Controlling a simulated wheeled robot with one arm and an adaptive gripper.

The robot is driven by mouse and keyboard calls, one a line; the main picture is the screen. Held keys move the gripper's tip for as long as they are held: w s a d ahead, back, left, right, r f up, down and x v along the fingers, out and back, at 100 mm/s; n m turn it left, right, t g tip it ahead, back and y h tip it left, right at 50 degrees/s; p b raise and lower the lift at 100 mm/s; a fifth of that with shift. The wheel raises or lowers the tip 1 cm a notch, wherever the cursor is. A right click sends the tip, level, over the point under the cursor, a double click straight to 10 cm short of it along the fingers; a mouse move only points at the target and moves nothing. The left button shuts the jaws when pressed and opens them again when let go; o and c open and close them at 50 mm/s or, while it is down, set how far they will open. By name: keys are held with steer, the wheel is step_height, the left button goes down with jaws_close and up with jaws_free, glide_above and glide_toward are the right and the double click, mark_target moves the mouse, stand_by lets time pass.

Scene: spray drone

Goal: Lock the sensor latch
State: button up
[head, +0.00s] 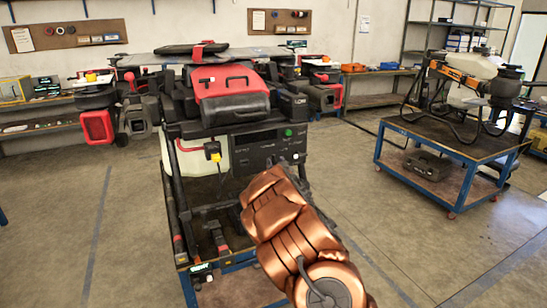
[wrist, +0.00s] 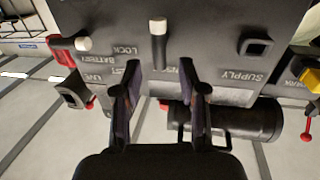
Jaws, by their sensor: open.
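In the wrist view a dark panel (wrist: 215,35) hangs upside down with the words LOCK, BATTERY, LIVE and SUPPLY. A dark lever with a white tip (wrist: 157,42) stands out from it beside LOCK, likely the sensor latch. My gripper (wrist: 160,88) is open and empty, its two fingers on either side of the line to this lever, apparently short of it. A second white-tipped knob (wrist: 83,43) is to the left, near BATTERY. In the head view the drone's dark front panel (head: 254,150) is partly behind my copper arm, and my fingers are hidden.
In the wrist view a black cylinder with a handle (wrist: 245,120) is close to the right finger, and a red-tabbed dark bracket (wrist: 72,92) is at left. In the head view a second drone stands on a blue cart (head: 440,139) at right. Open floor lies between.

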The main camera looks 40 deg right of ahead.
mark_target(274, 158)
steer(key=shift+p+x, duration=0.6)
steer(key=shift+x, duration=1.6)
jaws_close()
